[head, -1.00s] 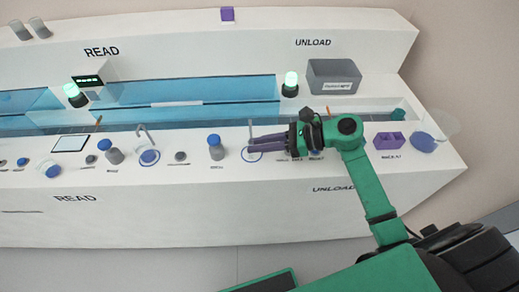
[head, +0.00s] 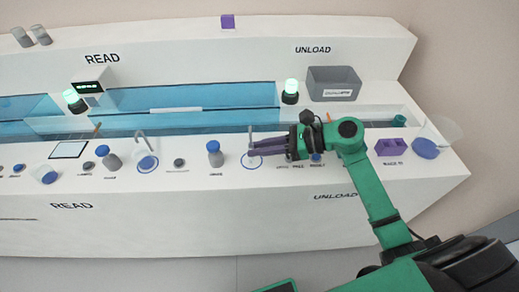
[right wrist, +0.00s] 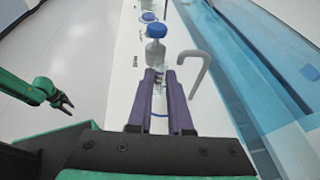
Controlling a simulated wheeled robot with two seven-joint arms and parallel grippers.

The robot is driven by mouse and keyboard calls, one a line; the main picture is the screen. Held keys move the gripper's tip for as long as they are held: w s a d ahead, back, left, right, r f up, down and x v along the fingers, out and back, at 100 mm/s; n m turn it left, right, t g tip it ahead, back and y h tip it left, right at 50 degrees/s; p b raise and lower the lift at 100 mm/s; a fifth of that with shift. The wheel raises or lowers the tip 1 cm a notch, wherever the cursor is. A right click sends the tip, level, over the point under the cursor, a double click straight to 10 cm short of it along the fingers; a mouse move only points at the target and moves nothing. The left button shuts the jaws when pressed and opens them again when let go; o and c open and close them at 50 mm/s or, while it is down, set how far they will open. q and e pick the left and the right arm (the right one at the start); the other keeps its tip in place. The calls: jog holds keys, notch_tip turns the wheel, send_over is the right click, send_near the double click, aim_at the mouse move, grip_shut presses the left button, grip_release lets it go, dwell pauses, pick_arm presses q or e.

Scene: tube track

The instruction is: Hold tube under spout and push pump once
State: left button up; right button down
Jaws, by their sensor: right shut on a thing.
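My right gripper (head: 252,149) reaches in from the right over the bench in the head view, with purple fingers beside a grey hooked spout (head: 252,134). In the right wrist view my right gripper (right wrist: 162,82) is shut on a clear tube (right wrist: 160,92), partly hidden between the fingers. The spout also shows there (right wrist: 196,68), just right of the fingers and apart from them.
A blue-capped bottle (head: 214,154) stands left of the right gripper. A second hooked spout (head: 146,146) stands further left. A purple rack (head: 392,146) and a grey bin (head: 334,84) are on the right. A blue channel (head: 200,98) runs behind.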

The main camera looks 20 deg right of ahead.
jog(key=shift+w+d+f+b, duration=0.1)
jog(key=shift+w+f+b, duration=0.05)
jog(key=shift+w+b, duration=0.2)
jog(key=shift+w, duration=0.1)
jog(key=shift+w+d+b, duration=0.15)
jog(key=shift+w+b, duration=0.35)
jog(key=shift+w, duration=0.1)
jog(key=shift+b, duration=0.45)
